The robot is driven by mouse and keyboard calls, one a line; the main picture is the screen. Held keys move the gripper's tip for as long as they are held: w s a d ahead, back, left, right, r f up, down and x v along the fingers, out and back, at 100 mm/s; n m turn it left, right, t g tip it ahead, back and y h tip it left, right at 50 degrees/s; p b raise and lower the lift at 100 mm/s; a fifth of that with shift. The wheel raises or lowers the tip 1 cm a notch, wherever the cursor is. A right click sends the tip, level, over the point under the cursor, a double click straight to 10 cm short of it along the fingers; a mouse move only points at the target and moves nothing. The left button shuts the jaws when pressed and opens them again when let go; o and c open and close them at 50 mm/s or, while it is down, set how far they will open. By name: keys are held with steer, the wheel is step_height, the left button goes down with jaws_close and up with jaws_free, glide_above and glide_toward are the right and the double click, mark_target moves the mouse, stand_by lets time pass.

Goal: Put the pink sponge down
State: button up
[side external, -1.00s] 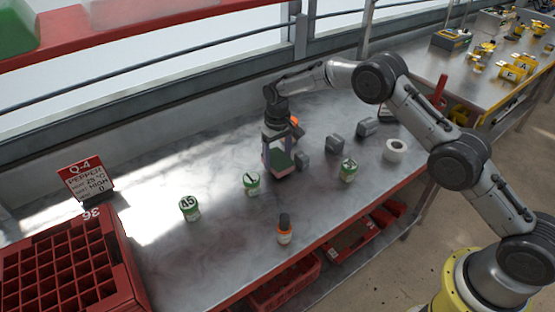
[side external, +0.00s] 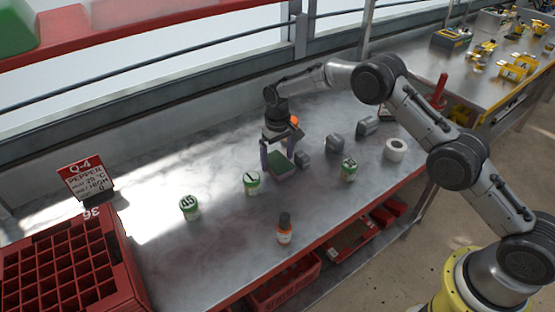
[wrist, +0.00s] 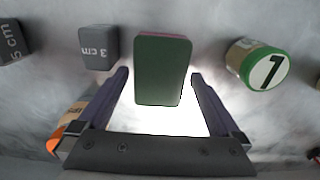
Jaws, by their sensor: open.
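The pink sponge (side external: 280,168) lies on the grey metal bench with its dark green face up. In the wrist view the sponge (wrist: 161,70) shows mostly green, with a thin pink edge at the top. My gripper (side external: 279,158) is above the sponge, fingers pointing down. In the wrist view the gripper (wrist: 160,76) is open, with one finger on each side of the sponge and a visible gap to both.
A small grey block (side external: 302,159) and a green-lidded jar marked 1 (side external: 252,184) flank the sponge closely. Larger grey blocks (side external: 334,144), a tape roll (side external: 396,149) and an orange bottle (side external: 285,232) stand farther off. A red crate (side external: 125,270) is at the left.

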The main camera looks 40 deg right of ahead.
step_height(320, 180, up, 10)
steer(key=r, duration=0.1)
step_height(320, 180, up, 12)
steer(key=t, duration=0.1)
glide_above(277, 161)
steer(key=s+d, duration=0.3)
steer(key=s, duration=0.4)
steer(key=s+d+r+t, duration=0.1)
steer(key=s+r, duration=0.4)
steer(key=s, duration=0.7)
steer(key=s+d+r+t, duration=0.2)
steer(key=s+d+r, duration=0.1)
steer(key=s, duration=1)
steer(key=shift+v, duration=0.85)
steer(key=shift+t, duration=0.8)
steer(key=s+f, duration=0.1)
steer(key=s, duration=0.2)
steer(key=s+f, duration=0.2)
steer(key=s, duration=0.2)
steer(key=s+d+f, duration=0.1)
steer(key=s, duration=0.2)
steer(key=shift+s+f, duration=0.2)
steer(key=shift+c, duration=0.3)
